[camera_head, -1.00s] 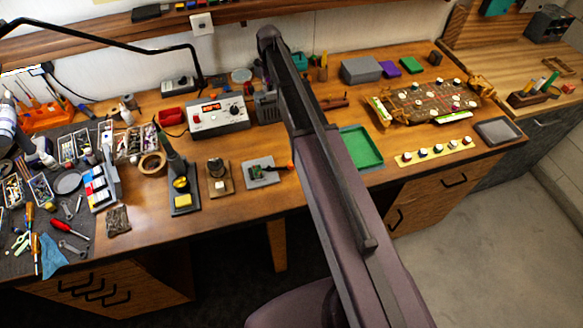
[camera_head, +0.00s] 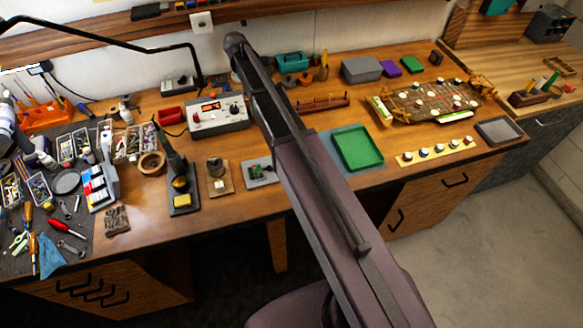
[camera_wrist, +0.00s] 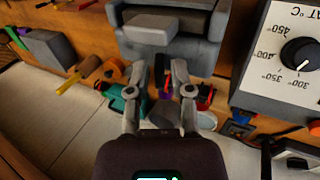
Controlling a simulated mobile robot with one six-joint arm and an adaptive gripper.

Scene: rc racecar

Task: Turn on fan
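A dark grey box-shaped device, apparently the fan (camera_wrist: 203,50), fills the top middle of the wrist view. A lighter grey block (camera_wrist: 150,29) sticks out from it, perhaps its switch. Whether it runs cannot be told. My gripper (camera_wrist: 158,78) is open in the wrist view, its two fingers apart with nothing held between them. The fingertips appear just below the device's edge in the picture; contact cannot be told. In the head view my arm hides the gripper and the device.
A soldering station (camera_head: 218,113) with a temperature knob (camera_wrist: 300,54) stands close beside the device. A teal toolbox (camera_head: 292,62) and orange tape dispenser (camera_wrist: 107,73) are near the wall. A green tray (camera_head: 358,148) lies right of my arm. The left bench is crowded with tools.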

